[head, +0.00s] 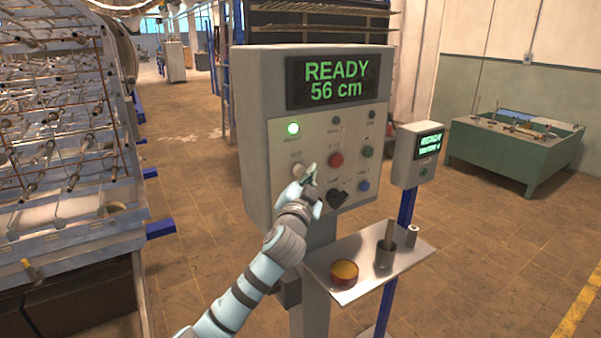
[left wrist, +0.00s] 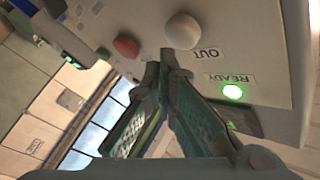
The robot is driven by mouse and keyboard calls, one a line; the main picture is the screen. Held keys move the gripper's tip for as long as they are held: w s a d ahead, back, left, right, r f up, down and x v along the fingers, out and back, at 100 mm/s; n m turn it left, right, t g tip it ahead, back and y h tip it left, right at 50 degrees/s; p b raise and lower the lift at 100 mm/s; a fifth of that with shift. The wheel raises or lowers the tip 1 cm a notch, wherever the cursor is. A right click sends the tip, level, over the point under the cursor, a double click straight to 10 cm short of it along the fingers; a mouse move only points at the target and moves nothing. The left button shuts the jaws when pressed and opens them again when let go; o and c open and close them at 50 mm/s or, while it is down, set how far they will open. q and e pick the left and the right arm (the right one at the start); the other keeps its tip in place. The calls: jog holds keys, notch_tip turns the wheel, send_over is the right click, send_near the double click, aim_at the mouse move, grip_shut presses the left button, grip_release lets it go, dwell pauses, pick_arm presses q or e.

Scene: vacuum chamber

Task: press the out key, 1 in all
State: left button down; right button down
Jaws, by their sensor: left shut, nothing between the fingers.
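The out key is a round white button (left wrist: 183,29) with the label OUT beside it in the left wrist view. In the head view it is a pale knob (head: 297,170) on the left of the panel, partly close behind my gripper. My left gripper (head: 311,170) is in front of the panel, just to the right of the key. In the left wrist view its shut, empty fingertips (left wrist: 167,56) are beside the white button; I cannot tell whether they touch it. The display (head: 336,80) reads READY 56 cm. My right gripper is not in view.
A red button (head: 336,160), a black knob (head: 337,199), a blue button (head: 364,186) and a lit green lamp (head: 293,128) share the panel. A shelf (head: 375,261) below carries a yellow-topped round item and metal cylinders. A smaller display post (head: 415,158) stands to the right.

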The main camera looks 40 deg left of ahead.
pick_arm(q)
jog(key=shift+a, duration=0.15)
dwell(0.4)
jog(key=shift+w+a, duration=0.1)
jog(key=shift+a, duration=0.2)
